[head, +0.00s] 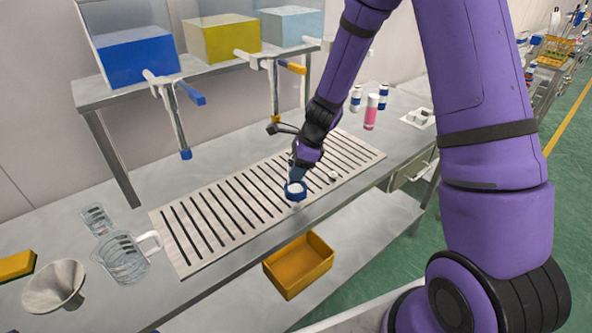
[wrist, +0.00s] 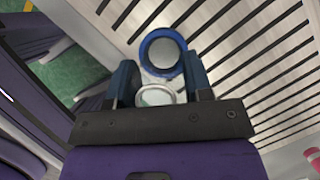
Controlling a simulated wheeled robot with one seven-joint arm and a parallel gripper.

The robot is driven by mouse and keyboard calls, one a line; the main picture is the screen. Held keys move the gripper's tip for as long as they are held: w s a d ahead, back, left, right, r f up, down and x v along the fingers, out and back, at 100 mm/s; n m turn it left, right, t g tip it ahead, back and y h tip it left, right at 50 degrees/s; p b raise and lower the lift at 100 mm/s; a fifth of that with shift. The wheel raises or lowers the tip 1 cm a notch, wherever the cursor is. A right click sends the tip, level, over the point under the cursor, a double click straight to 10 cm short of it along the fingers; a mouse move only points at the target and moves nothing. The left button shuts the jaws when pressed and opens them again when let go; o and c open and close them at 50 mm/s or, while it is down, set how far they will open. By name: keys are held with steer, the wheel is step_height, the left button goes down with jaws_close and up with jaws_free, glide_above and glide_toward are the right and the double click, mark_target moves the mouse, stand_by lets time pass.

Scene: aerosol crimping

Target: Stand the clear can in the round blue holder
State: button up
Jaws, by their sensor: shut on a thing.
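The round blue holder (head: 296,197) sits on the slotted grate near the front edge of the bench. In the wrist view it is a blue ring (wrist: 146,44) with a pale middle, just beyond my fingertips. My gripper (head: 298,168) is right at the holder in the head view. In the wrist view my gripper (wrist: 158,84) is shut on the clear can (wrist: 157,96), whose pale round rim shows between the two dark blue fingers. The can's lower part lies toward the holder. I cannot tell whether its base is inside the ring or above it.
The slotted grate (head: 215,222) covers the middle of the bench. A clear jug (head: 124,258), a beaker (head: 97,220) and a funnel (head: 55,288) stand at the left. A pink bottle (head: 371,112) stands at the back right. A yellow bin (head: 299,265) is below the bench edge.

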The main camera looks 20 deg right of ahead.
steer(key=shift+f, duration=0.5)
steer(key=o, duration=1)
steer(key=shift+f, duration=0.15)
steer(key=v, duration=1.2)
steer(key=s+r+n+t+h, duration=0.1)
steer(key=s+r+n+t, duration=0.1)
steer(key=s+r+n, duration=1.1)
steer(key=shift+s+d+r+n+t+h, duration=0.5)
steer(key=shift+s+r+n, duration=0.95)
steer(key=shift+s, duration=1.1)
steer(key=shift+s+d+r+n+t+h, duration=0.2)
steer(key=shift+s+r+n+h, duration=0.45)
steer(key=shift+s+r+n, duration=1.35)
steer(key=shift+s+d+r+n+t+h, duration=0.45)
steer(key=shift+s+r, duration=0.8)
steer(key=shift+s, duration=1.8)
